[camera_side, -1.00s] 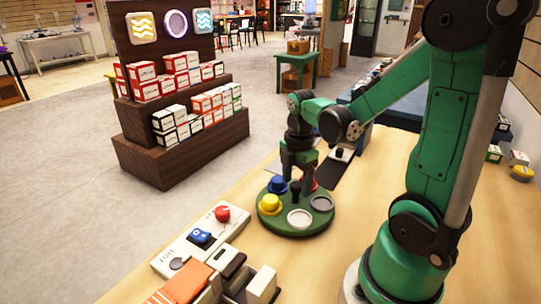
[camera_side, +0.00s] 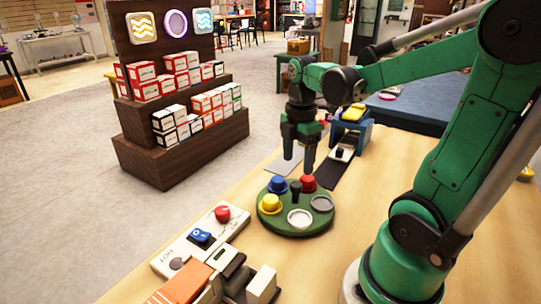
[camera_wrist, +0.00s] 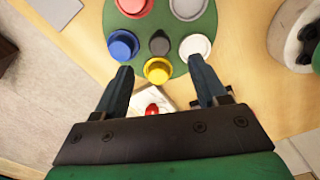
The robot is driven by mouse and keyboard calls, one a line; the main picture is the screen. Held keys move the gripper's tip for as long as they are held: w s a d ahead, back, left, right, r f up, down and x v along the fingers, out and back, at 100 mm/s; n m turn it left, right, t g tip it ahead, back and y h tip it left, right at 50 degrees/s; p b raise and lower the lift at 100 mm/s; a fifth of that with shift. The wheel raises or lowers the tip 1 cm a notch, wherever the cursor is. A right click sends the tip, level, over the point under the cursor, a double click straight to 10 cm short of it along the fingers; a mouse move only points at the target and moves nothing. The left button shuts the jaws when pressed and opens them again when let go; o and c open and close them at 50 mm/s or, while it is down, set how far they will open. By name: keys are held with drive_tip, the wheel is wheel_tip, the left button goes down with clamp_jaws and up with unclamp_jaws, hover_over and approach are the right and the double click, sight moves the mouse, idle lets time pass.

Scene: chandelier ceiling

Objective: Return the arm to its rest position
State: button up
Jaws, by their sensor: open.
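My gripper (camera_side: 298,158) is open and empty, pointing down above the far side of a round green carousel (camera_side: 282,225) on the wooden table. In the wrist view, my gripper's two fingers (camera_wrist: 162,92) are spread apart with nothing between them. The carousel holds a blue piece (camera_side: 277,184), a yellow piece (camera_side: 270,203), a red piece (camera_side: 308,183), a white disc (camera_side: 299,219) and a grey disc (camera_side: 321,203) around a dark central knob (camera_side: 296,190).
A white panel (camera_side: 182,246) with a red button (camera_side: 222,213) and a blue switch (camera_side: 201,236) lies at the front left. Boxes (camera_side: 190,290) stand near the front edge. A blue stand with a yellow top (camera_side: 353,113) is behind. The table right of the carousel is clear.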

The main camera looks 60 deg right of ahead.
drive_tip(key=w+a+r+m+t, duration=0.2)
drive_tip(key=a+m+t, duration=0.5)
drive_tip(key=a+m, duration=0.5)
drive_tip(key=shift+w+a+m, duration=0.25)
drive_tip(key=shift+w+m, duration=0.35)
drive_tip(key=shift+m, duration=0.1)
